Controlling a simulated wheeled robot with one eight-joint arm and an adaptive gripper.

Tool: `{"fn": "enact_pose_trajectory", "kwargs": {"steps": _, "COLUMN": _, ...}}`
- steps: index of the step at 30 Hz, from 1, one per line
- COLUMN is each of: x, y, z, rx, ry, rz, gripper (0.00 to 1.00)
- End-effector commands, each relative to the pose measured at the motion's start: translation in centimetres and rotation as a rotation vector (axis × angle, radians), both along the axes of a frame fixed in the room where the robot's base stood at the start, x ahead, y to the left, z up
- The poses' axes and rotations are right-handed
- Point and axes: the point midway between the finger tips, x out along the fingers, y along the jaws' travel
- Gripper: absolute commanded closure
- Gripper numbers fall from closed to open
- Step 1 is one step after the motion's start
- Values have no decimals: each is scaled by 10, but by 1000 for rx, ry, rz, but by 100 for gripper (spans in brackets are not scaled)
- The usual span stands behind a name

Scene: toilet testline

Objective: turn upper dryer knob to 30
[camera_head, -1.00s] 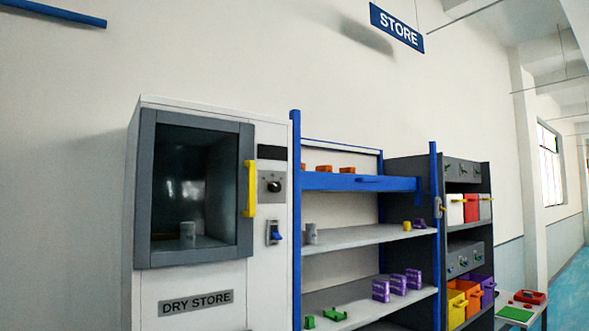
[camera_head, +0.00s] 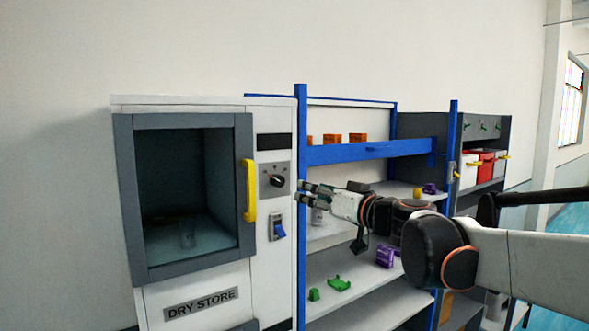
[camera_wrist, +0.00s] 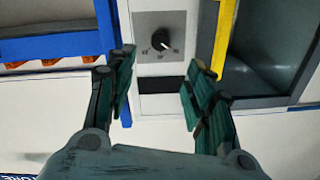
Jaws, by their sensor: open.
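The dryer knob (camera_head: 277,180) is a small round black dial on a grey plate, right of the yellow handle on the white dryer cabinet. It also shows in the wrist view (camera_wrist: 162,40), where the picture is upside down; its scale marks are too small to read surely. My gripper (camera_head: 302,192) is open and empty, just right of the knob in the head view, in front of the blue shelf post. In the wrist view its green-padded fingers (camera_wrist: 158,75) are spread to either side of the panel's black display; the knob lies beyond the fingertips, apart from them.
The yellow door handle (camera_head: 249,190) stands out close left of the knob. A blue switch (camera_head: 278,227) sits below it. The blue shelf post (camera_head: 301,130) rises right of the panel, with loaded shelves (camera_head: 345,229) behind my arm.

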Motion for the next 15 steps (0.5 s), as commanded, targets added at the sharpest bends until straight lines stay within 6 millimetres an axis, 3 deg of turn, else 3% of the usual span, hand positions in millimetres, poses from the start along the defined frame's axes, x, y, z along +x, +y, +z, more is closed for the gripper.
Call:
{"fn": "enact_pose_trajectory", "kwargs": {"steps": 5, "x": 12, "y": 7, "z": 2, "rx": 3, "ry": -4, "rz": 1, "gripper": 52}}
{"fn": "enact_pose_trajectory", "kwargs": {"steps": 15, "x": 60, "y": 44, "z": 3, "rx": 2, "ry": -3, "rz": 2, "gripper": 52}}
